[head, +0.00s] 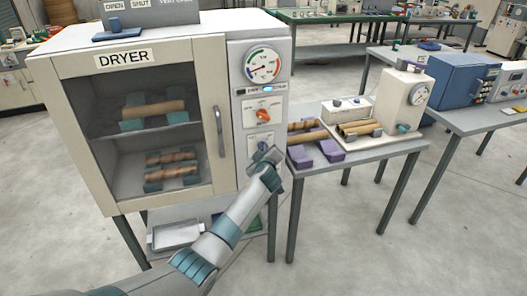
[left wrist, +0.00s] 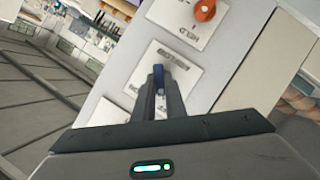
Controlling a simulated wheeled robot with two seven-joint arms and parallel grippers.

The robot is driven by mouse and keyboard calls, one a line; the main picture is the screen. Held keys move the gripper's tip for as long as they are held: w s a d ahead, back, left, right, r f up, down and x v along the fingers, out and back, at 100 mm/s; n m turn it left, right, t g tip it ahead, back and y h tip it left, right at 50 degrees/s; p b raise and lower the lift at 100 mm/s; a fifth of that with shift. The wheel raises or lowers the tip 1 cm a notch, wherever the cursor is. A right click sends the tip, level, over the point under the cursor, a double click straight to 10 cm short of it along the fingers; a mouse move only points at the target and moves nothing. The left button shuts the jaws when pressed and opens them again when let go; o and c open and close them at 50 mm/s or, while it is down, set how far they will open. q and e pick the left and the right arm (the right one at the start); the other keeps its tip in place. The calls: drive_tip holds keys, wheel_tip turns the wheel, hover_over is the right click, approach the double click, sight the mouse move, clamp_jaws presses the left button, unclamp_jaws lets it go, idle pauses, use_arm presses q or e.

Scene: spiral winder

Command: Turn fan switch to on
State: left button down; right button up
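The dryer (head: 232,150) stands at left with a control panel on its right side. Low on the panel is a blue switch lever (head: 262,143) on a white plate; the lever (left wrist: 158,76) also shows in the left wrist view. I take it to be the fan switch, but its label is too small to read. My left gripper (head: 265,158) is at this plate. In the left wrist view its fingers (left wrist: 161,92) are close together, with the lever between their tips; firm contact is hard to judge. My right gripper is not in view.
Above the switch are an orange knob (head: 264,115) and a round gauge (head: 262,65). A side table (head: 372,153) with tubes and a white machine (head: 402,103) stands close on the right.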

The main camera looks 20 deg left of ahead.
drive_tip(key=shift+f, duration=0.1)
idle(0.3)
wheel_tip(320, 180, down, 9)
drive_tip(key=b, duration=0.9)
use_arm(q)
drive_tip(key=shift+w+d+r+m+g+y+b, duration=0.15)
drive_tip(key=shift+m+g+y+b, duration=0.7)
drive_tip(key=shift+m, duration=1)
drive_tip(key=shift+w+d+r+m+g+y+b, duration=0.15)
drive_tip(key=shift+m+g+y+b, duration=0.35)
drive_tip(key=shift+m+y+b, duration=1)
drive_tip(key=shift+w+d+m+g+y+b, duration=0.15)
drive_tip(key=shift+m+g+y+b, duration=0.45)
drive_tip(key=shift+m, duration=1.55)
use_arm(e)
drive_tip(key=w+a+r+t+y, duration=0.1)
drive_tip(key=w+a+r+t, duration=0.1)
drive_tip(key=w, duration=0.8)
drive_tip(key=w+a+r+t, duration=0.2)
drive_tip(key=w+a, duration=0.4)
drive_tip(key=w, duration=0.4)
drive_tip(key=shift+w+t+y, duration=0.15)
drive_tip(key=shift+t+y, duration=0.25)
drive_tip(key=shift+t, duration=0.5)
use_arm(q)
drive_tip(key=shift+y, duration=0.25)
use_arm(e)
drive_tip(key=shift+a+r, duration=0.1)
